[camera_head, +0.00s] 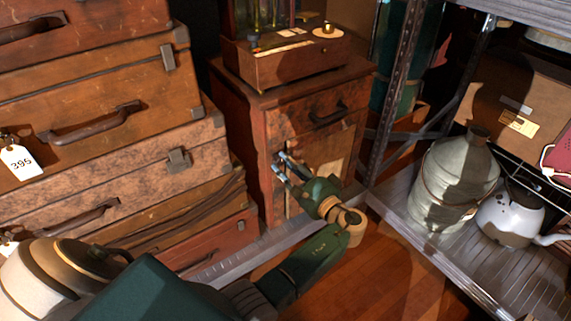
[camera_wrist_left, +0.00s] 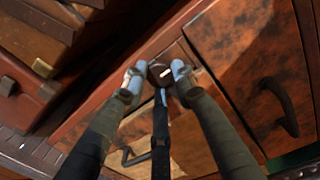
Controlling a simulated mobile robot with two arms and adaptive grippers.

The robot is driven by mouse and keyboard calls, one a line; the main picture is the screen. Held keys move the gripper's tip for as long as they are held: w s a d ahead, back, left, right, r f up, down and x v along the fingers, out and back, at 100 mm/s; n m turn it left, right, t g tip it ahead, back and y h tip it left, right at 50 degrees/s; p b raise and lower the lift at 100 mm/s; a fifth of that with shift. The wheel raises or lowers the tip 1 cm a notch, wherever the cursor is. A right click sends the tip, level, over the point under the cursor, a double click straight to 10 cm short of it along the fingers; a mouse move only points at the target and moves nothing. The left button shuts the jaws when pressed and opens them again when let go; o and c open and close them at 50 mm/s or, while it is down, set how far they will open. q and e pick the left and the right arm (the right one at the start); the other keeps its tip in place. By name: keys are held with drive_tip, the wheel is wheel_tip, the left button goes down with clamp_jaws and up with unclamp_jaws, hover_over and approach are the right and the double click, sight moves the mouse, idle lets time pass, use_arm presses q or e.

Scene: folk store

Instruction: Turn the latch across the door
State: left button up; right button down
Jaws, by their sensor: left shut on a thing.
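The small wooden cabinet (camera_head: 235,120) has a drawer (camera_head: 315,110) above and a door (camera_head: 320,150) below, and the door looks closed. My left gripper (camera_head: 281,168) reaches to the left edge of the door front. In the left wrist view its two pale fingertips (camera_wrist_left: 155,78) are closed on the small dark latch (camera_wrist_left: 159,70), on the wood beside the door (camera_wrist_left: 140,122). The fingers and arm hide the latch in the head view, and I cannot tell its exact angle. My right gripper is not in view.
Stacked suitcases (camera_head: 120,120) stand close on the left. A metal shelf post (camera_head: 390,100) rises on the right, with a milk can (camera_head: 455,180) and a white kettle (camera_head: 510,215) on the low shelf. A wooden box (camera_head: 290,62) sits on the cabinet.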

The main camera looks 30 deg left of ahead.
sight(279, 131)
use_arm(q)
drive_tip(key=shift+w+r, duration=0.25)
drive_tip(key=o, duration=1)
drive_tip(key=shift+o, duration=0.8)
drive_tip(key=shift+f, duration=0.2)
wheel_tip(279, 131, up, 10)
drive_tip(key=shift+r, duration=0.1)
drive_tip(key=shift+d, duration=0.1)
